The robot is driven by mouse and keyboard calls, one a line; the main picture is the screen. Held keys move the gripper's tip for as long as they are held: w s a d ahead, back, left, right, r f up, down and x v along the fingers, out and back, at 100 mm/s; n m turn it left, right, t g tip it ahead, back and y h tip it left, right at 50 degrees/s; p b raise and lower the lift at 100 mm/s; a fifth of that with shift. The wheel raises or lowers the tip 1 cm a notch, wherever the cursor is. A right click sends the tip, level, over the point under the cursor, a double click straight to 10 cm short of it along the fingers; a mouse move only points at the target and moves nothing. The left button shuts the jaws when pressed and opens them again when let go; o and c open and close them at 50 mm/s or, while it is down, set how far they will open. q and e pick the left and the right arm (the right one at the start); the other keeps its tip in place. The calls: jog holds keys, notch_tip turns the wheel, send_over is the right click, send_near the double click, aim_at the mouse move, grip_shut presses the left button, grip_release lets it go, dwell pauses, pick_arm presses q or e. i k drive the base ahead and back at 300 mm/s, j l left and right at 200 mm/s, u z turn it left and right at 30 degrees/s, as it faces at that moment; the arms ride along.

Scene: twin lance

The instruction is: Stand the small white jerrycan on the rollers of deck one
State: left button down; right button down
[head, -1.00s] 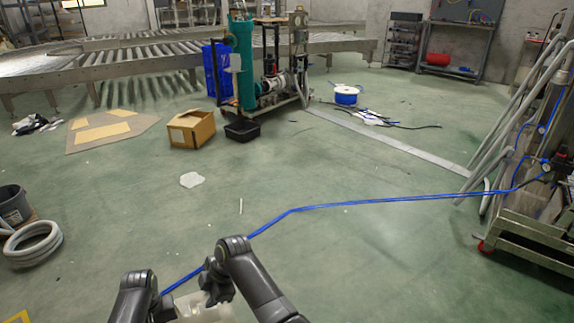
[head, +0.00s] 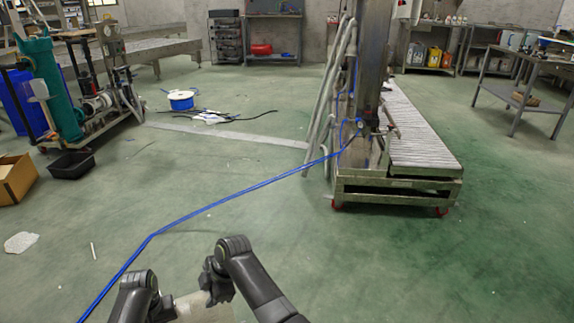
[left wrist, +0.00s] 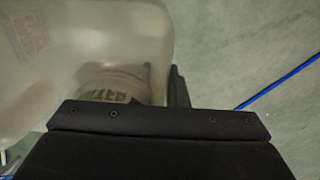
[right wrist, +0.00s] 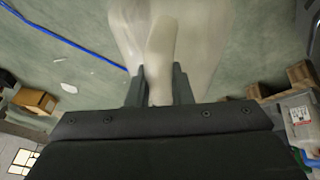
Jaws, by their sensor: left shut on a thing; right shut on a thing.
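The white translucent jerrycan (head: 193,306) is held low in front of me, between my two arms; most of it is hidden or out of frame in the head view. My right gripper (head: 215,282) is shut on its handle, which shows between the fingers in the right wrist view (right wrist: 160,60). My left gripper (left wrist: 125,88) is shut on the jerrycan near its neck, as the left wrist view shows. A roller deck (head: 412,125) with a steel frame stands ahead to the right, well apart from the grippers. Its rollers look bare. No deck number is readable.
A blue hose (head: 230,196) runs across the floor to the steel column (head: 368,75) beside the rollers. Grey pipes (head: 335,95) lean at its left. A green pump unit (head: 55,85) and black tray (head: 72,164) stand left. Open floor lies between me and the deck.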

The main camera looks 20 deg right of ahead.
aim_at(420, 155)
jog(key=l+z, duration=0.15)
jog(key=z, duration=0.35)
jog(key=l+z, duration=0.1)
jog(key=z, duration=0.4)
jog(key=i+l, duration=0.65)
jog(key=l, duration=0.15)
jog(key=i+l, duration=0.6)
jog(key=l, duration=0.25)
jog(key=i+l, duration=0.65)
jog(key=l, duration=0.15)
